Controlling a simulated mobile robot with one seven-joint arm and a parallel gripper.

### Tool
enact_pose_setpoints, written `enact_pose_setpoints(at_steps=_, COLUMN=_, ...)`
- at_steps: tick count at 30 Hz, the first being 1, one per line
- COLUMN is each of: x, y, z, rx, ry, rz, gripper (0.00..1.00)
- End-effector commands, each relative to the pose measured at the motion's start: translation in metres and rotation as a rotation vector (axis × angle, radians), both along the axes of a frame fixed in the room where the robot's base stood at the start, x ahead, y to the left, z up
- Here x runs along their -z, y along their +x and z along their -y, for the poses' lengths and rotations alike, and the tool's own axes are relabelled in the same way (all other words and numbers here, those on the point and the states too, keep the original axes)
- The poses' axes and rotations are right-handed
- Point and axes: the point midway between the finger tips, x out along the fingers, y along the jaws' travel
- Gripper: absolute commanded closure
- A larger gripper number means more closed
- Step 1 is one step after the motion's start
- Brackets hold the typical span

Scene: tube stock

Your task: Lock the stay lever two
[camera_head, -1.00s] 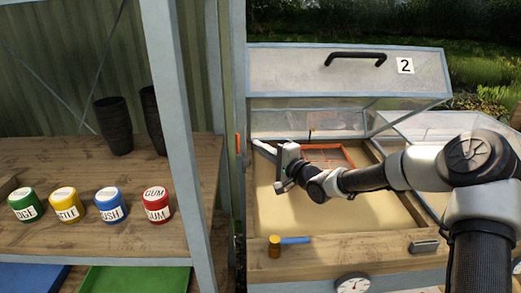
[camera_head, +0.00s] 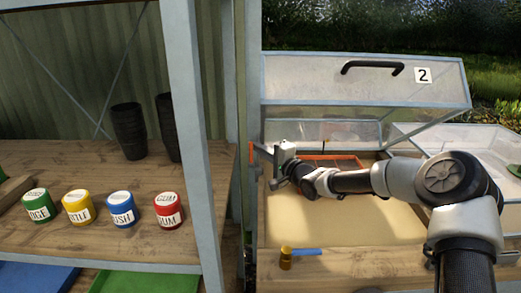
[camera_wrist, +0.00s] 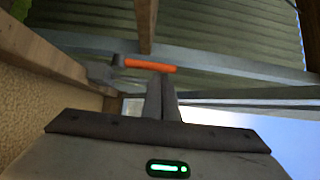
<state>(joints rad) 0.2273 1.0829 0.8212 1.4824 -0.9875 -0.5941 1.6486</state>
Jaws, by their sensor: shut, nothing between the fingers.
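The lid marked 2 (camera_head: 420,95) of the cold frame stands raised, with a black handle (camera_head: 372,66) at its top. The stay lever with an orange grip (camera_head: 253,162) is at the frame's left side. The lever's orange grip (camera_wrist: 150,65) lies nearly level in the wrist view. My gripper (camera_head: 266,150) is at the left inner side of the frame, close to the lever. In the wrist view its fingers (camera_wrist: 160,80) are together and empty, with their tips just below the orange grip. I cannot tell whether they touch it.
A yellow-capped tool with a blue handle (camera_head: 306,252) lies on the frame's front board. An orange-red tray (camera_head: 335,160) is inside, behind my arm. A post (camera_head: 195,150) and a shelf with several coloured pots (camera_head: 122,208) stand to the left.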

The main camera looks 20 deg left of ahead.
Motion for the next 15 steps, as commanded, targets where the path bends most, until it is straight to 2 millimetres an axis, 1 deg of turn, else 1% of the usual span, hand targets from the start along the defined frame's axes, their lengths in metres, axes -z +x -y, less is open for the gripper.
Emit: enact_pose_setpoints(at_steps=15, x=0.0005, y=-0.0057, z=0.0012, rx=-0.001, ry=0.0, rz=0.0, gripper=1.0)
